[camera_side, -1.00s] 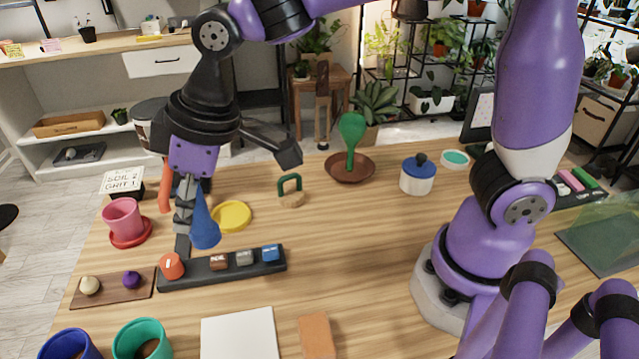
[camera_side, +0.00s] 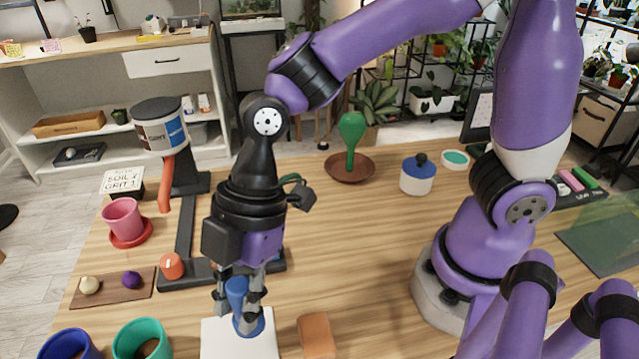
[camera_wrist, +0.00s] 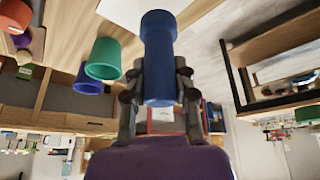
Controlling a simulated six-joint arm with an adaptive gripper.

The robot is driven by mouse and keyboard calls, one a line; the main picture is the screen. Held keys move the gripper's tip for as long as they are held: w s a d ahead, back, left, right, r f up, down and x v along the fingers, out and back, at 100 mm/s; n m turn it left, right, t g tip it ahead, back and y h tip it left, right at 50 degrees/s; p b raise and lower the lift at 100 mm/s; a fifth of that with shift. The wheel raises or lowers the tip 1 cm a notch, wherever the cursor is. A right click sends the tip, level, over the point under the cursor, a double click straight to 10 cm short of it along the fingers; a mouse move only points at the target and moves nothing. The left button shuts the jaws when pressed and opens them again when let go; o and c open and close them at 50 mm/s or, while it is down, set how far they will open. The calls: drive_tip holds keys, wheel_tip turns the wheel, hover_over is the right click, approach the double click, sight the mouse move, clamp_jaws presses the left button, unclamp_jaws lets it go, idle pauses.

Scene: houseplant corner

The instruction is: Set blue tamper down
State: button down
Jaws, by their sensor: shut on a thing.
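The blue tamper (camera_side: 239,298) is held between the fingers of my gripper (camera_side: 240,292), with its handle up and its wider foot down. It is over the white square pad (camera_side: 215,345) at the front of the table. I cannot tell whether its foot touches the pad. In the wrist view the tamper (camera_wrist: 159,55) sits between both fingers of my gripper (camera_wrist: 158,92), and part of the white pad (camera_wrist: 125,12) shows beyond it. My gripper hides the back of the pad in the side view.
A terracotta block (camera_side: 317,336) lies right of the pad. A teal pot (camera_side: 142,341) and a blue pot (camera_side: 70,346) stand left. The table's middle right is clear.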

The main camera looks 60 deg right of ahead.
sight(238, 315)
drive_tip(key=shift+w+d+f, duration=0.2)
drive_tip(key=shift+w+f, duration=0.3)
drive_tip(key=shift+w, duration=0.25)
drive_tip(key=shift+f, duration=1.95)
drive_tip(key=shift+f, duration=0.15)
drive_tip(key=c, duration=0.7)
unclamp_jaws()
drive_tip(key=shift+o, duration=0.2)
